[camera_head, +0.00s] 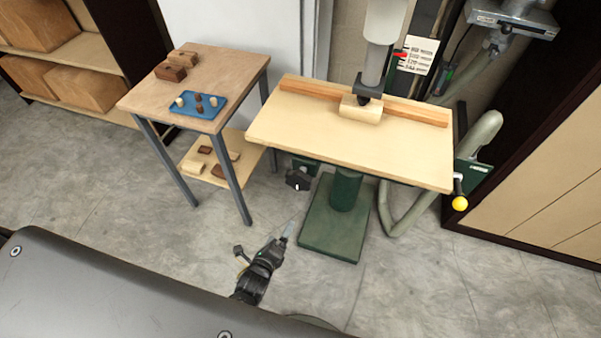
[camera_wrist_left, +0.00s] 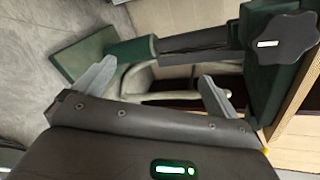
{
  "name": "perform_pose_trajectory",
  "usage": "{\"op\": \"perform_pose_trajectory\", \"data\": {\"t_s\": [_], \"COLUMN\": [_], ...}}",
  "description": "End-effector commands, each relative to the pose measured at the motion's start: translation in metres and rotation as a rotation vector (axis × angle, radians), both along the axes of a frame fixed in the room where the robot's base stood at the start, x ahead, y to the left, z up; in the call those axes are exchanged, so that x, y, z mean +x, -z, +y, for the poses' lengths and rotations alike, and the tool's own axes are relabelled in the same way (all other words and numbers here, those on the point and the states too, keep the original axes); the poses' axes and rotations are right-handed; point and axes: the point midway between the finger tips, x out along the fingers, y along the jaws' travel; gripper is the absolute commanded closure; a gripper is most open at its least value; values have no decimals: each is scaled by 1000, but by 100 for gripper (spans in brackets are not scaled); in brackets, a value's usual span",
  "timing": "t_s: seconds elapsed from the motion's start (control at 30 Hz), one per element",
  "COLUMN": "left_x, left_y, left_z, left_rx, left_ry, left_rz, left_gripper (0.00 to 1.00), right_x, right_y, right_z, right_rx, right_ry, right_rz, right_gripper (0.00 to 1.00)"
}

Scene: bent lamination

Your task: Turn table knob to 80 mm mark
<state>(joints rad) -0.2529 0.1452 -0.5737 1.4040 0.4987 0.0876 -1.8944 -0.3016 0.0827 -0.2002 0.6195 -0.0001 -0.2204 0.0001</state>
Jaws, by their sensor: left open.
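The table knob (camera_head: 298,179) is a black star-shaped knob with a pale mark, under the left front of the drill press table (camera_head: 350,155). In the left wrist view the knob (camera_wrist_left: 283,42) is at the upper right, beyond and to the right of the fingers. My left gripper (camera_head: 265,243) is open and empty, below and to the left of the knob, apart from it. Both fingers also show in the left wrist view (camera_wrist_left: 157,84). A white scale card (camera_head: 419,57) with a red pointer (camera_head: 400,54) is on the column; its numbers are too small to read surely. My right gripper is not in view.
A yellow-ball handle (camera_head: 459,203) hangs at the table's right edge. The green base (camera_head: 332,240) stands on the floor below. A side table (camera_head: 225,62) with a blue tray (camera_head: 198,104) and wooden blocks is to the left. Open floor lies between gripper and base.

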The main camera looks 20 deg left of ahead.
Motion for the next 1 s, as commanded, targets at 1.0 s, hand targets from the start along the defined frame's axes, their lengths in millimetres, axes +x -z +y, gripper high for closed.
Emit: {"op": "perform_pose_trajectory", "data": {"t_s": [1.0], "left_x": [98], "left_y": [-149], "left_z": [-33], "left_rx": [487], "left_ry": [75], "left_rz": [-351], "left_gripper": [3], "right_x": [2], "right_y": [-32], "right_z": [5], "right_rx": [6], "right_ry": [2], "right_rz": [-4], "right_gripper": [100]}}
